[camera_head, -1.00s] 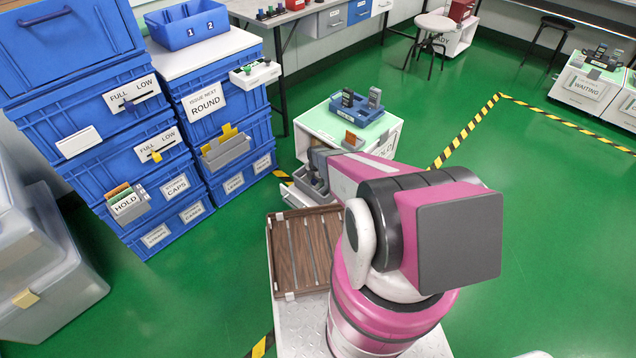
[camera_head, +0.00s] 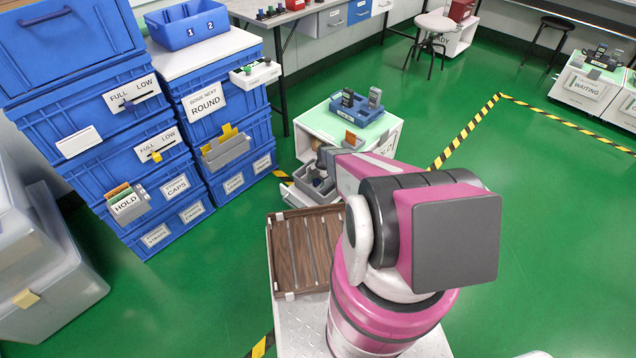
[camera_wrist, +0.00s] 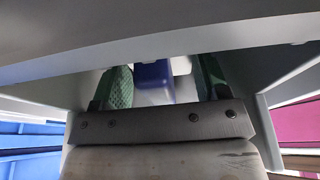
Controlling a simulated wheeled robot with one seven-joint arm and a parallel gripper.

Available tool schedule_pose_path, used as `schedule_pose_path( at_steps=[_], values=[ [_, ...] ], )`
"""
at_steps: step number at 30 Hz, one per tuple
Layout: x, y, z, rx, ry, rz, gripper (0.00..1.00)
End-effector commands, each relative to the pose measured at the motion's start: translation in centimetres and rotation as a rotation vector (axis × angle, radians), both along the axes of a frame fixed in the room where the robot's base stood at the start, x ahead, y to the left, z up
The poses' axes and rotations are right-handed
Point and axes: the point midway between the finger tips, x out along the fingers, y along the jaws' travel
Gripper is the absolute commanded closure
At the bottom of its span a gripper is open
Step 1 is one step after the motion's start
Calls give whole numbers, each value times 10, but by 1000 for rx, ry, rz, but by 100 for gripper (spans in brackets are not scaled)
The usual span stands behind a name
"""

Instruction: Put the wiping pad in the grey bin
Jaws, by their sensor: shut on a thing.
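My gripper (camera_wrist: 158,88) is at the front of the white cabinet, and my arm hides much of it in the head view. In the wrist view its green-padded fingers stand on both sides of a blue block-like thing, apparently the wiping pad (camera_wrist: 153,82), and are shut on it. Its far end is hidden behind a pale edge. A grey bin (camera_head: 318,196) sits in the cabinet's open lower drawer, just below my gripper, with small dark things in it. I cannot tell whether this is the task's bin.
The white cabinet (camera_head: 316,122) carries a blue tray (camera_head: 358,112) with handheld testers. Stacked blue crates (camera_head: 205,105) stand to its left. A brown slatted tray (camera_head: 305,250) lies in front of the drawer. Green floor is clear on the right.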

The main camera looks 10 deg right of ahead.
Motion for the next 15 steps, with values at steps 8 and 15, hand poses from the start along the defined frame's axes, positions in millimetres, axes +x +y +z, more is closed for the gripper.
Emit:
schedule_pose_path(
  at_steps=[8, 15],
  values=[
    [0, 0, -6, 0, 0, 0, 60],
    [0, 0, -12, -1, 1, 0, 60]
  ],
)
